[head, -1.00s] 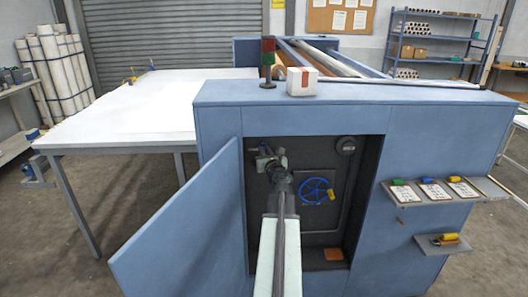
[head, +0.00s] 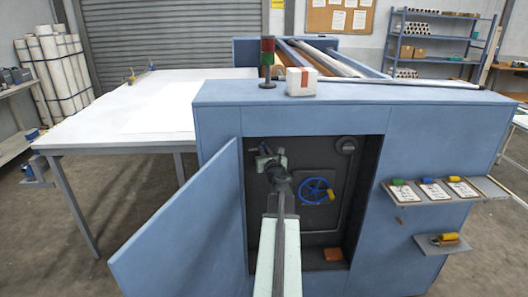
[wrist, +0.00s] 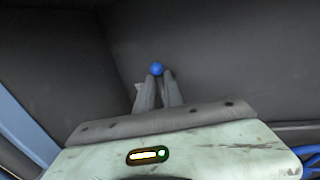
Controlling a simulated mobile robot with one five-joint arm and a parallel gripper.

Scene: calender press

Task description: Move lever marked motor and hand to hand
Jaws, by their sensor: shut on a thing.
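A small blue ball knob (wrist: 157,68) shows between my gripper's fingertips in the wrist view. I take it for the lever's end; the lever's shaft and any motor or hand marking cannot be made out. My gripper (wrist: 156,78) is shut on this knob. In the head view, my gripper (head: 266,158) reaches into the dark open recess of the blue press, at its upper left. There my wrist and gripper hide the knob.
A blue handwheel (head: 316,190) sits just right of my arm in the recess. The open blue door (head: 185,225) stands to the left. Small shelves with cards (head: 433,193) jut out at the right. A white box (head: 301,82) stands on top.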

